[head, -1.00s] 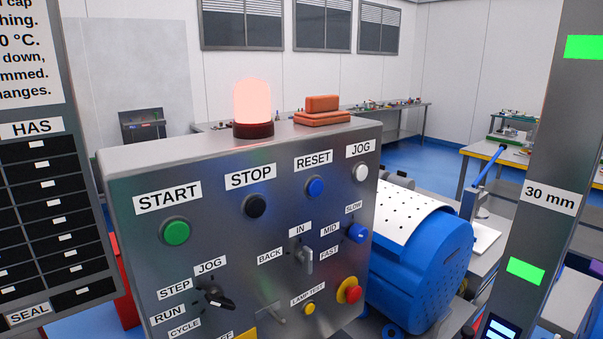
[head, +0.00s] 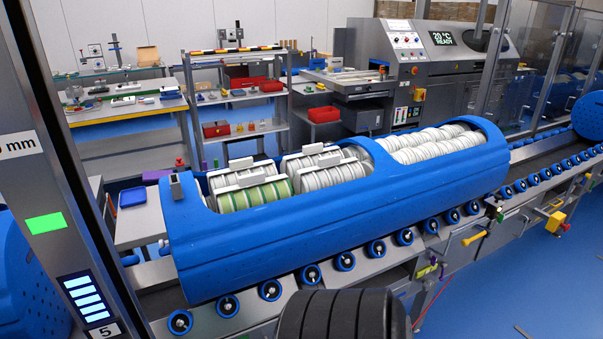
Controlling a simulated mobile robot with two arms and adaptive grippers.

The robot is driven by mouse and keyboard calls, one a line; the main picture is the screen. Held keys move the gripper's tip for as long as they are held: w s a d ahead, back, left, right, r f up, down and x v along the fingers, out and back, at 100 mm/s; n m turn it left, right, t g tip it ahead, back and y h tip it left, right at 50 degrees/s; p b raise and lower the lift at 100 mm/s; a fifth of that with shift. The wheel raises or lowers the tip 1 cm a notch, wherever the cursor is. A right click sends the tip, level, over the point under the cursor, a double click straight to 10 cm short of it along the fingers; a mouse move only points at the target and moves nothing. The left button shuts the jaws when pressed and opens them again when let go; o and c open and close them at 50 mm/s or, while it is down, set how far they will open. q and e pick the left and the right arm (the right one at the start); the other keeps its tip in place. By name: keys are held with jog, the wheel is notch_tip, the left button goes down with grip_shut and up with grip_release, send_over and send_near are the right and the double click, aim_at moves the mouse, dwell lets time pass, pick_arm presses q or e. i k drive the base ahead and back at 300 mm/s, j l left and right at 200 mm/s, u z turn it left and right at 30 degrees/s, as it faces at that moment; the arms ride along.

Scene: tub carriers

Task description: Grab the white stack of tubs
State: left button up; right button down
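A long blue carrier (head: 330,225) lies on a roller conveyor in the middle of the head view, with openings in its top. In its left opening, a green-and-white stack of tubs (head: 254,196) lies at the front left. A white stack of tubs (head: 240,177) lies behind it, and another white stack (head: 335,176) lies to its right, with more white tubs (head: 309,162) behind. Pale bars lie across these stacks. The right opening holds rows of white tubs (head: 435,145). Neither gripper can be made out.
The conveyor's blue rollers (head: 376,248) run along the carrier's front side. A dark ribbed shape (head: 345,315) fills the bottom centre. A grey machine (head: 440,55) stands behind. Blue floor is open at the lower right.

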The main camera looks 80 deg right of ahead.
aim_at(330, 171)
jog(key=z, duration=2.6)
